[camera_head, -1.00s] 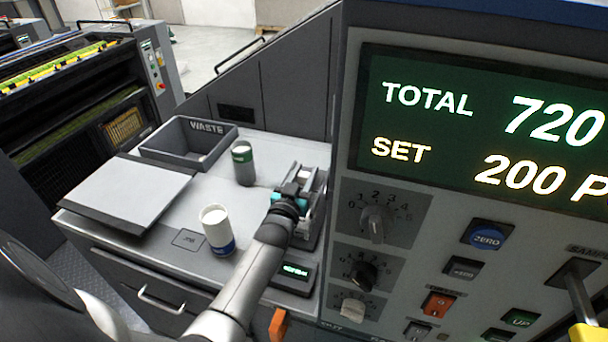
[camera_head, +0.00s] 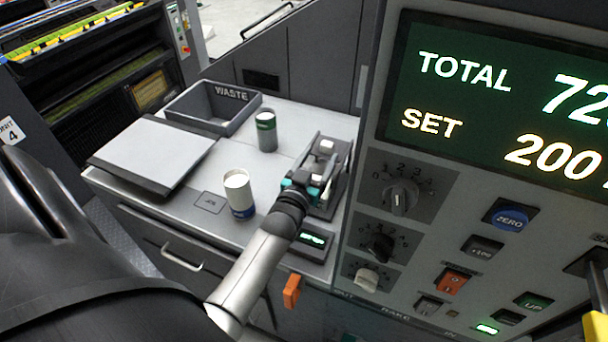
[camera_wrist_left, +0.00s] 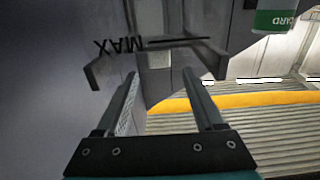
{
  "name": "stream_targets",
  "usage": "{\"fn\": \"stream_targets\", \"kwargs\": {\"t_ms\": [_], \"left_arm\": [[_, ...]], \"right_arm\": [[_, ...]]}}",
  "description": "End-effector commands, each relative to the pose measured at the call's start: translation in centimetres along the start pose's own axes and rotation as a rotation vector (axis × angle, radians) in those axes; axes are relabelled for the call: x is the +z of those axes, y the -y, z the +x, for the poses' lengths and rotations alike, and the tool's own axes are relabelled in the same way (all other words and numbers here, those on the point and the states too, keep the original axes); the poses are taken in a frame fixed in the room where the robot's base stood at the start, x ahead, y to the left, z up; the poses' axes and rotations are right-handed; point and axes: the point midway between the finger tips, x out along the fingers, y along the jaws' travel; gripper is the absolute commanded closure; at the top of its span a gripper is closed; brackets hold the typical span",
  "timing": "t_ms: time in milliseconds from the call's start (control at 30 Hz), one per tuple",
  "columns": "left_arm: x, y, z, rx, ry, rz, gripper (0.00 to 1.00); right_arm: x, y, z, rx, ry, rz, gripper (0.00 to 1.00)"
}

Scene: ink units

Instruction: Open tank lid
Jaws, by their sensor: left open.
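My left gripper (camera_head: 312,172) is in the head view, with teal parts, at the grey unit (camera_head: 335,172) on the counter. In the left wrist view its two fingers (camera_wrist_left: 159,76) stand apart with a gap between them. Beyond their tips is a grey bracket-like part (camera_wrist_left: 97,76) in front of a grey surface marked MAX upside down. I cannot tell whether the fingers touch it. No part labelled as a tank lid can be made out, and the arm hides part of the unit.
On the counter are a white cup with a blue base (camera_head: 238,190), a green-banded can (camera_head: 266,140), a WASTE bin (camera_head: 172,112) and a pale flat board (camera_head: 135,160). A control panel (camera_head: 430,225) rises at the right. A small display box (camera_head: 318,257) sits near the arm.

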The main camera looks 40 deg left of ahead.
Motion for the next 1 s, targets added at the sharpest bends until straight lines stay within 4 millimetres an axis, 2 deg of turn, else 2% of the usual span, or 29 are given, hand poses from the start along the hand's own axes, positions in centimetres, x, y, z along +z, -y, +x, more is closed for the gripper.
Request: {"fn": "stream_targets", "kwargs": {"t_ms": [33, 300, 500, 700, 1000], "left_arm": [[0.1, 0.0, -1.1, 0.000, 0.003, 0.000, 0.30], [0.1, 0.0, -5.9, -0.001, 0.003, -0.001, 0.30], [0.1, 0.0, -8.5, 0.000, 0.002, -0.001, 0.30], [0.0, 0.0, -9.6, 0.000, 0.001, -0.001, 0.30], [0.0, 0.0, -9.6, 0.000, 0.000, -0.001, 0.30]], "right_arm": [[-0.1, 0.0, -0.1, 0.000, -0.001, 0.000, 0.50], [-0.1, 0.1, -0.2, -0.001, -0.002, 0.000, 0.50], [-0.1, 0.1, -0.1, -0.001, -0.002, 0.000, 0.50], [-0.1, 0.0, -0.1, -0.001, -0.002, 0.000, 0.50], [-0.1, 0.0, -0.1, 0.000, -0.002, 0.001, 0.50]]}}
